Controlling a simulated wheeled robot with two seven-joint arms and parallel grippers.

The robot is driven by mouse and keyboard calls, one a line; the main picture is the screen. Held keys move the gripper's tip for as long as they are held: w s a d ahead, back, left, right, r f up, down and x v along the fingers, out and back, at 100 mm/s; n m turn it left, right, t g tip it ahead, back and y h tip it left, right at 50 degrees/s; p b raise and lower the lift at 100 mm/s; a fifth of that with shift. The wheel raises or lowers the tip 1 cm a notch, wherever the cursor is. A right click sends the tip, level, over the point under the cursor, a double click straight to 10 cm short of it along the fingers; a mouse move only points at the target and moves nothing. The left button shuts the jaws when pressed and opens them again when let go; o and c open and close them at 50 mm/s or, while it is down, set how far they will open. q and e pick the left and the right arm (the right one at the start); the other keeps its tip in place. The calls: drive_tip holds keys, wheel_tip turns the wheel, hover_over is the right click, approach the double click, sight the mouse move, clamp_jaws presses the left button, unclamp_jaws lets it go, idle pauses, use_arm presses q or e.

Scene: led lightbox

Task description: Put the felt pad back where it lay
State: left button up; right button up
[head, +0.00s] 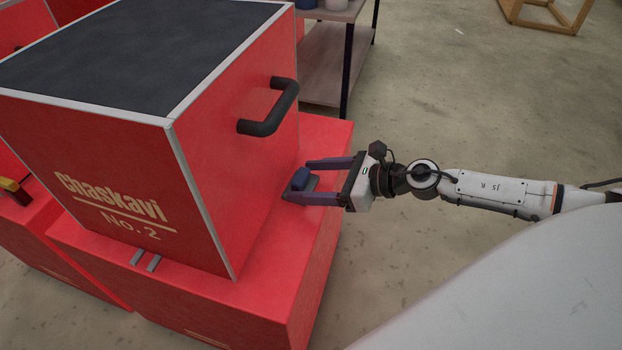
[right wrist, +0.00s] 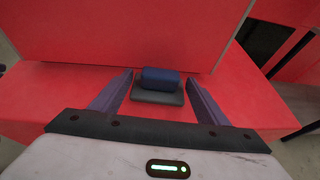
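The felt pad, which I take to be the dark grey flat base (right wrist: 158,97) with a blue block (right wrist: 160,79) on top, lies on the red ledge (head: 308,238) at the foot of the red box's wall. I cannot tell whether the grey and blue parts are one piece. The blue part also shows in the head view (head: 300,178). My right gripper (head: 297,180) is open, with one finger on each side of the pad. In the right wrist view (right wrist: 160,84) gaps show between the fingers and the pad. My left gripper is not in view.
The large red box (head: 240,150) with a dark top stands over the ledge. Its black handle (head: 270,108) juts out above my right gripper. A shelf table (head: 325,62) stands behind. The concrete floor to the right is mostly clear.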

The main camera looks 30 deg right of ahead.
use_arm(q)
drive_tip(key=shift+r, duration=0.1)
use_arm(e)
drive_tip(key=shift+s+d, duration=0.2)
drive_tip(key=shift+s, duration=0.05)
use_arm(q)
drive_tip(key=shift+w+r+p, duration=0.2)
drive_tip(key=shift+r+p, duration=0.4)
use_arm(e)
drive_tip(key=v, duration=0.9)
drive_tip(key=shift+s+d+r, duration=0.2)
drive_tip(key=shift+r, duration=0.05)
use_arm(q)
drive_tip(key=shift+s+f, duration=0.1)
